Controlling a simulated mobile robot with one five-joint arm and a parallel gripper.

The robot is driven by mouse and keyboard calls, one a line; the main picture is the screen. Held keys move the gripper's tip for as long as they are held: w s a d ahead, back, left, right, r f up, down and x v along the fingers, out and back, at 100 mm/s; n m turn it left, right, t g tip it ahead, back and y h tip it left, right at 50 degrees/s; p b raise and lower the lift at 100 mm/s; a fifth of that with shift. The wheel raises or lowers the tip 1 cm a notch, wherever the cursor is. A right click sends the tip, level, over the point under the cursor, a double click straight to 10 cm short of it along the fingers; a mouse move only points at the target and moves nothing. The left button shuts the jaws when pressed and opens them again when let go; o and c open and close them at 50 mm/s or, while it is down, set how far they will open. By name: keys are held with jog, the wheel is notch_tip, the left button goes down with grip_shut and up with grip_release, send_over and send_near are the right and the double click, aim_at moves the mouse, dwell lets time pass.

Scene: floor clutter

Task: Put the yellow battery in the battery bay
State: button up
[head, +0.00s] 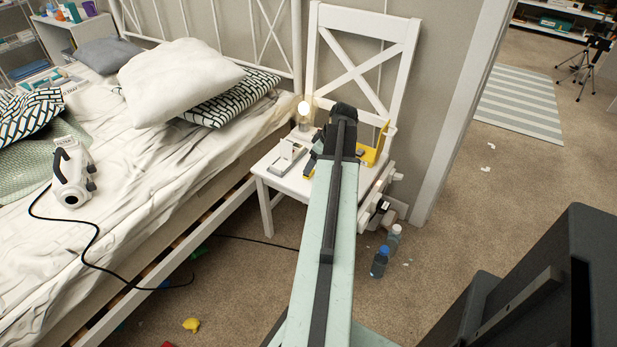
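My arm reaches out over a white chair (372,27). My gripper (314,160) is at the far end of the arm, low over the seat, mostly hidden behind my own arm, so its fingers cannot be made out. A small yellow patch (308,172) shows at the gripper; I cannot tell whether it is the yellow battery or whether it is held. A larger yellow object (374,152) stands on the seat just right of my arm, partly covered. A grey and white device (285,160) lies on the seat left of the gripper; I cannot make out a battery bay on it.
A lit lamp (304,108) stands at the back of the seat. The bed (130,190) fills the left, with a white device (72,175) and black cord. Two bottles (379,262) stand right of the chair. A yellow item (191,324) lies on the floor. Carpet at right is mostly clear.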

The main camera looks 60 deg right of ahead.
jog(key=b+x, duration=0.4)
jog(key=x, duration=0.1)
jog(key=shift+s+d+f+b, duration=0.1)
jog(key=shift+s+f+b, duration=0.1)
jog(key=shift+f+b, duration=0.15)
jog(key=shift+r, duration=0.25)
grip_shut()
notch_tip(320, 180, up, 4)
jog(key=p, duration=0.4)
jog(key=shift+s+r, duration=0.15)
jog(key=s+a, duration=0.1)
jog(key=s, duration=0.4)
jog(key=s+a, duration=0.2)
jog(key=s, duration=0.3)
jog(key=s+a+p, duration=0.1)
jog(key=s+a, duration=0.1)
jog(key=s, duration=0.3)
jog(key=shift+r, duration=0.35)
